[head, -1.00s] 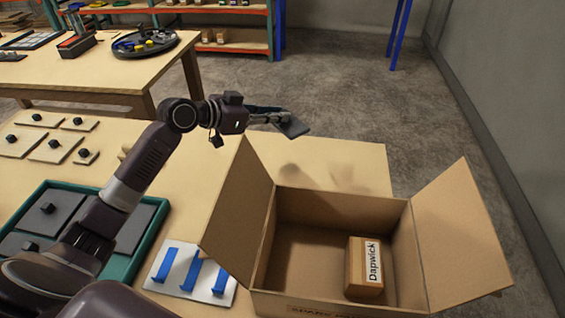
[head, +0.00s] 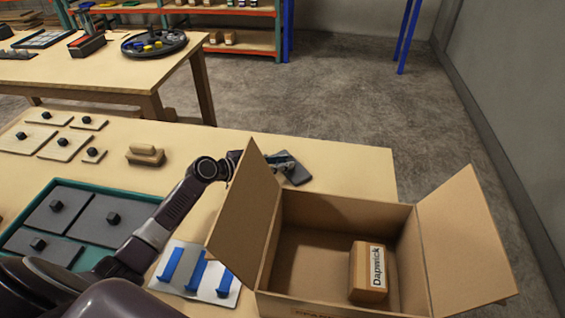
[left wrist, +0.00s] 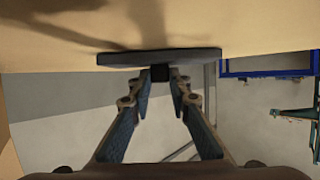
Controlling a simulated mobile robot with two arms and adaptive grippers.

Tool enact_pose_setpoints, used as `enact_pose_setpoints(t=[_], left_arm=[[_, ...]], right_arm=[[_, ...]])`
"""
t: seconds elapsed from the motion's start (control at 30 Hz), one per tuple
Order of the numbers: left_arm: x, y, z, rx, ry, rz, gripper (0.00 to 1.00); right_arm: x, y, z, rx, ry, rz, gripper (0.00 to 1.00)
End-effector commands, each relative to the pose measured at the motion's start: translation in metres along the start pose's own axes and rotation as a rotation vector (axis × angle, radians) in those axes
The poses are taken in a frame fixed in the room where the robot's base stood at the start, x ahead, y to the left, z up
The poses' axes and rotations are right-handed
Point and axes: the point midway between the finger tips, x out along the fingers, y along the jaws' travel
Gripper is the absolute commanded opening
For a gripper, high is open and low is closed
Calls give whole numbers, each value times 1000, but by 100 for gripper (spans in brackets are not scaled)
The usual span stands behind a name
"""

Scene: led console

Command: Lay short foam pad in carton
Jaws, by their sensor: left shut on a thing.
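A dark grey foam pad (head: 297,172) with a black knob is held by my left gripper (head: 281,161), beyond the carton's left flap in the head view. In the left wrist view my fingers (left wrist: 165,85) close on the knob (left wrist: 160,74), and the pad (left wrist: 160,57) shows edge-on. I cannot tell its height above the table. The open carton (head: 345,211) stands at the table's right end. Its left flap hides part of my left gripper and wrist. Inside, towards the right, is a small box (head: 366,270) marked "Dapwick"; the left floor is bare. My right gripper is out of view.
A teal tray (head: 143,203) with several grey knobbed pads lies at left. A white plate (head: 199,285) with blue strips lies left of the carton. Pale knobbed plates (head: 64,147) and a wooden-handled block (head: 146,155) sit further back. The carton's raised side flaps stand as obstacles.

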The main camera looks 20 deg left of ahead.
Motion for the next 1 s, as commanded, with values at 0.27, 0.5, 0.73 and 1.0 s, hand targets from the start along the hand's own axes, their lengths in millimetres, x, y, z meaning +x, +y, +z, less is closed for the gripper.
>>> enact_pose_setpoints(t=[0.27, 0.5, 0.73, 1.0], left_arm=[[0, 0, 2, 0, 0, 0, 0], [1, 0, 2, 0, -1, 0, 33], [1, 0, 2, 0, -1, 0, 35], [-13, -2, 2, 1, -3, -3, 35]], right_arm=[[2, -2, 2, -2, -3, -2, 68], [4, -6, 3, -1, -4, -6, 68], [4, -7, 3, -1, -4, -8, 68], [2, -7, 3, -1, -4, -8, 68]])
